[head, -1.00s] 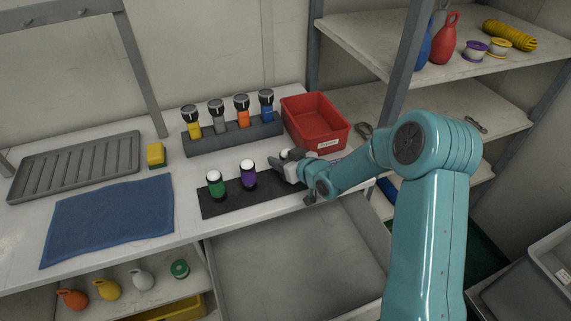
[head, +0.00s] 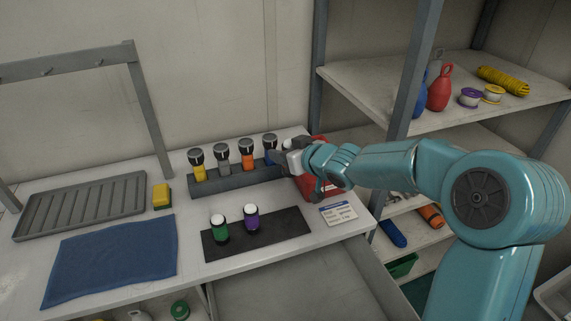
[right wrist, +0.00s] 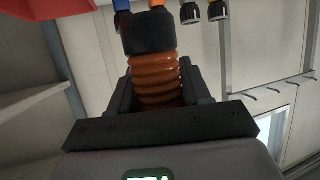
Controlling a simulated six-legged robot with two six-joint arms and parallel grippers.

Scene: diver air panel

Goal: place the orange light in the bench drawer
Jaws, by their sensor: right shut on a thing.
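My right gripper (head: 284,157) is shut on an orange light (right wrist: 157,78), which has a ribbed orange body and a black collar in the right wrist view. In the head view the gripper hides most of it, above the bench by the torch rack's right end and the red bin. The bench drawer (head: 300,290) is the open, grey, empty-looking drawer below the bench's front edge, partly cut off by the picture. A green light (head: 220,230) and a purple light (head: 251,218) stand on the black mat (head: 285,224). My left gripper is not in view.
A grey rack (head: 238,180) holds several torches, one of them orange (head: 248,160). The red bin (head: 317,187) is partly behind my right arm. A blue cloth (head: 110,262), ribbed tray (head: 85,205) and sponge (head: 162,196) lie left. Shelves stand at right.

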